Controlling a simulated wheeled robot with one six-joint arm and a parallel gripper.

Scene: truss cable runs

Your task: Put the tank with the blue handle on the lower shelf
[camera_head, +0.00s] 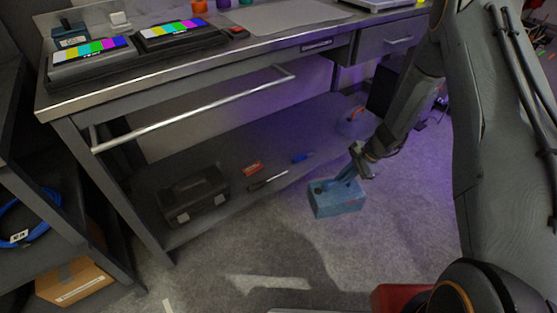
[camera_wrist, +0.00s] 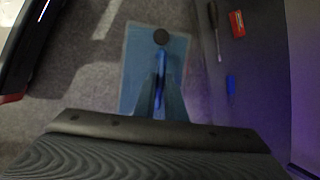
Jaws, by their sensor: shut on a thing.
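The blue box-shaped tank (camera_head: 338,203) is in front of the lower shelf of the workbench, upright. It also shows in the wrist view (camera_wrist: 131,68), with its dark round cap and blue handle (camera_wrist: 163,63). My gripper (camera_head: 345,177) is shut on the handle from above; its fingers (camera_wrist: 159,95) cover part of it. I cannot tell whether the tank's bottom touches the floor. The lower shelf (camera_head: 240,195) is a dark board under the bench, just behind and to the left of the tank.
On the shelf are a black case (camera_head: 193,194), a red item (camera_head: 253,168), a screwdriver (camera_head: 267,181), a small blue item (camera_head: 302,158) and another tank with a red handle (camera_head: 354,124). A metal rail (camera_head: 200,108) crosses above. Bare shelf shows between the blue item and the red-handled tank.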

